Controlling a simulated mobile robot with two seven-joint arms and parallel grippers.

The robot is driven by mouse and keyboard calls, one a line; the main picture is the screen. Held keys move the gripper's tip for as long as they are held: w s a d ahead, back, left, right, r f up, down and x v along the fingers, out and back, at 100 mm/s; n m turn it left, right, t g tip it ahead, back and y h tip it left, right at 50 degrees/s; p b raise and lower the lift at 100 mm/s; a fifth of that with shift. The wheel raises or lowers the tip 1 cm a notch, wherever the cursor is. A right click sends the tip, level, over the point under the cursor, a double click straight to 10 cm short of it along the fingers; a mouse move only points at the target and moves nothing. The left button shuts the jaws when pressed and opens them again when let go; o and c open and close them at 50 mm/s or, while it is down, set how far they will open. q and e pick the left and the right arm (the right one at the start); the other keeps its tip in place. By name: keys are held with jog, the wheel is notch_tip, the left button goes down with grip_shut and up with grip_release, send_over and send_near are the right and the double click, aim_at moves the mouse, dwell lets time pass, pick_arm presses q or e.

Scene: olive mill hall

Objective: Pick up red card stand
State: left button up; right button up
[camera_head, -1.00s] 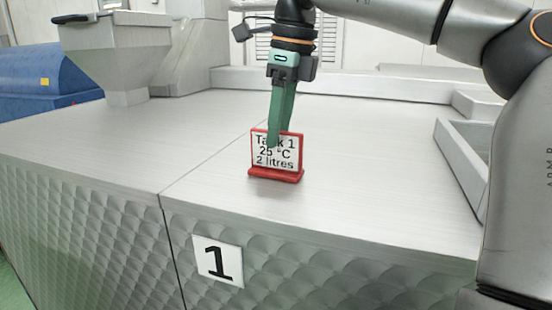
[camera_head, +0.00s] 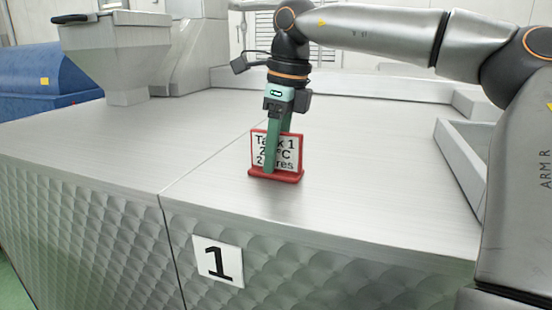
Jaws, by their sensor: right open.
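The red card stand (camera_head: 291,178) stands upright on the metal worktop. It has a red frame and base and a white card reading "Tank 1", with the temperature and litres lines partly covered. My right gripper (camera_head: 272,168) points straight down at the stand. One green finger lies in front of the card, reaching nearly to the base. The other finger is mostly hidden behind the card, its upper part showing above the top edge. The jaws are open around the stand, and I cannot tell whether either finger touches it. My left gripper is not in view.
The metal worktop (camera_head: 380,195) around the stand is clear. A grey tray-like trough (camera_head: 455,165) lies at the right. A grey hopper (camera_head: 118,55) stands at the back left beside a blue machine (camera_head: 45,72). A "1" label (camera_head: 218,261) marks the front panel.

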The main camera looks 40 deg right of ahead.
jog(key=shift+f, duration=0.1)
grip_shut()
dwell(0.5)
